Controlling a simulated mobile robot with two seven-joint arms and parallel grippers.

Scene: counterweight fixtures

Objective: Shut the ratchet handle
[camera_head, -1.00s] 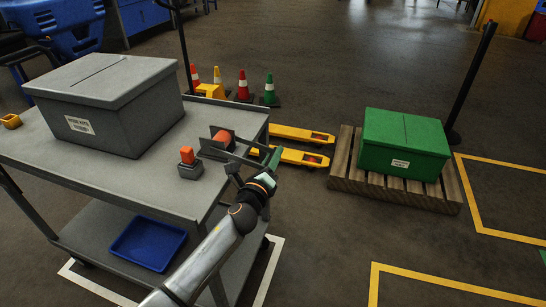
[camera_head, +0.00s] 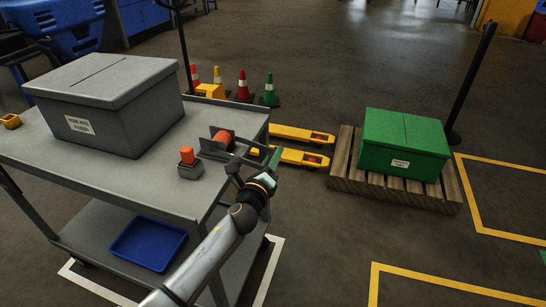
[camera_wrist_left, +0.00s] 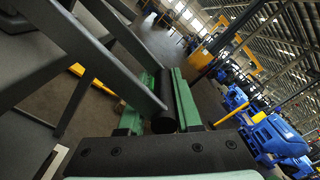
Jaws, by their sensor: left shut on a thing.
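The ratchet is on the right edge of the grey cart, with an orange drum (camera_head: 222,139) between dark grey side plates. Its handle reaches out past the cart's edge toward my left gripper (camera_head: 257,160). In the left wrist view the handle's black round grip (camera_wrist_left: 163,114) lies between the green fingers of my left gripper (camera_wrist_left: 162,100), which is shut on it. Two dark flat bars run from the grip toward the upper left. In the head view the fingers largely hide the grip. My right gripper is in neither view.
The grey cart (camera_head: 60,165) bears a grey lidded box (camera_head: 115,105) and a small orange-topped block (camera_head: 188,163). A blue tray (camera_head: 148,243) lies on its lower shelf. Yellow forks (camera_head: 305,157) and a green box (camera_head: 400,145) on a wooden pallet stand to the right.

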